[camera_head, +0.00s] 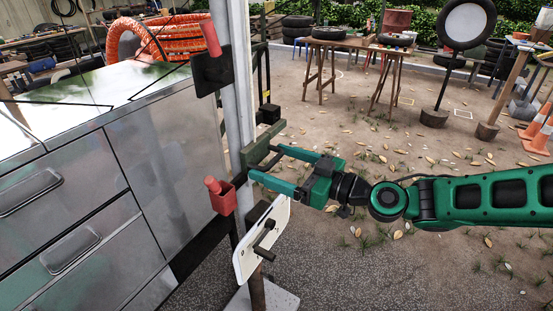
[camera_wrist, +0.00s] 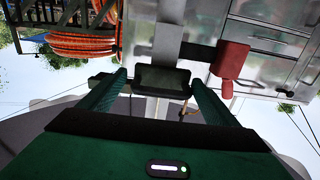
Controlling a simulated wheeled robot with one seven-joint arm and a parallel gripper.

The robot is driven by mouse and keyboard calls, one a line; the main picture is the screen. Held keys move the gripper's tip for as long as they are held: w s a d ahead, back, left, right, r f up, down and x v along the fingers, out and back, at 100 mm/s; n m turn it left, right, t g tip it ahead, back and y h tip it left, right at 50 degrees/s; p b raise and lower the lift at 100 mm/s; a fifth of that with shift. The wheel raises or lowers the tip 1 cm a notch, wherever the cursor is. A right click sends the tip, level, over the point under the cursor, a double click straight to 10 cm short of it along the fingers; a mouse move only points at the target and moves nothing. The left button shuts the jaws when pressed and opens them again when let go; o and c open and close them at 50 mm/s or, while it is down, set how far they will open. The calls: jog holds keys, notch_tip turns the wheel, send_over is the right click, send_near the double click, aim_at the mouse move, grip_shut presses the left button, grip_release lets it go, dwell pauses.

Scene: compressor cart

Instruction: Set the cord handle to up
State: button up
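My gripper (camera_head: 262,162) reaches left to the grey upright post (camera_head: 237,90), its two green fingers spread apart. In the wrist view the gripper (camera_wrist: 160,82) has a dark rectangular block (camera_wrist: 162,80) between its fingers, with gaps at the sides; contact is not clear. A dark olive bar (camera_head: 259,155) on the post shows by the fingertips. A red handle (camera_head: 211,37) stands on a black plate higher up. A red piece (camera_head: 212,184) sits in a red holder lower left; a red part (camera_wrist: 231,62) shows right of the fingers in the wrist view. Which part is the cord handle is not clear.
A metal drawer cabinet (camera_head: 165,140) stands left of the post. A white plate with black knobs (camera_head: 262,240) is tilted below my gripper. Orange hose coils (camera_head: 160,40) lie behind the cabinet. Trestle tables (camera_head: 335,42) and tyres stand farther back; the ground at right is mostly open.

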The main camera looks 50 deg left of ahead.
jog(key=shift+s+r, duration=0.15)
jog(key=shift+r, duration=0.05)
jog(key=v, duration=1.1)
jog(key=shift+a+f, duration=0.1)
jog(key=shift+f, duration=0.05)
